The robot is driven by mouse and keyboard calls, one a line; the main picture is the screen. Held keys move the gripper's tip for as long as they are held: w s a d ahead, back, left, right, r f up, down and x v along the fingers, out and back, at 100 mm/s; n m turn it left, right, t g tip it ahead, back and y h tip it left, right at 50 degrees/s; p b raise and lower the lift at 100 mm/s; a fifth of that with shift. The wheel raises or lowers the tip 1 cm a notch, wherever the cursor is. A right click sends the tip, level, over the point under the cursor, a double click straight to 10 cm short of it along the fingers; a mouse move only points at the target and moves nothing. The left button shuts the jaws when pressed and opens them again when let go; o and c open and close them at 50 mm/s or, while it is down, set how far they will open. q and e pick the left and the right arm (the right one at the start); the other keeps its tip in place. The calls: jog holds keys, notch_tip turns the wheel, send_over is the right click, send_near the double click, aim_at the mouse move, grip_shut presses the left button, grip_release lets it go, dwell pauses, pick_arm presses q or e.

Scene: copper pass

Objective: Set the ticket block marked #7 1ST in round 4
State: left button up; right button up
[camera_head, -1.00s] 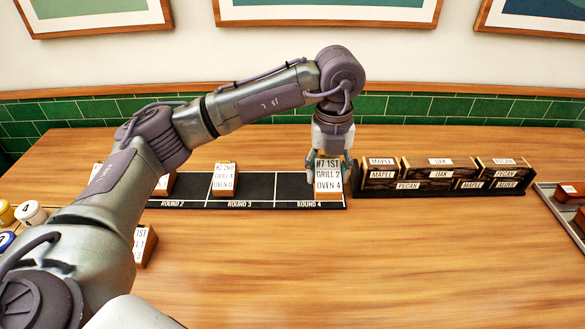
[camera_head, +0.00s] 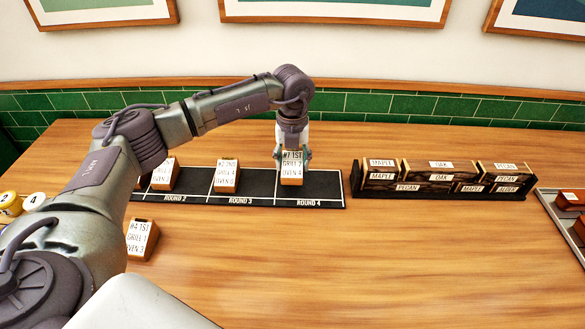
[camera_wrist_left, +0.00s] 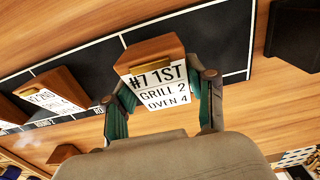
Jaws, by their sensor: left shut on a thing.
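The ticket block marked #7 1ST (camera_head: 292,170) reads GRILL 2, OVEN 4. It stands upright over the round 4 section of the black strip (camera_head: 325,190), towards its left part. My left gripper (camera_head: 293,160) is shut on it from behind and above. In the left wrist view the block (camera_wrist_left: 155,75) sits between the two fingers (camera_wrist_left: 163,100). Whether its base touches the strip is hard to tell. My right gripper is out of view.
A #7 2ND block (camera_head: 227,177) stands in round 3 and another block (camera_head: 163,175) in round 2. A #4 1ST block (camera_head: 141,240) is on the table in front. A rack of wood-labelled blocks (camera_head: 430,183) stands right of the strip.

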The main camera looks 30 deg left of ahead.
aim_at(293, 172)
pick_arm(q)
notch_tip(293, 172, down, 2)
jog(key=shift+f+p, duration=0.25)
jog(key=shift+p, duration=0.1)
jog(key=shift+f, duration=0.45)
jog(key=shift+f, duration=0.1)
jog(key=o, duration=1.2)
jog(key=shift+o, duration=0.2)
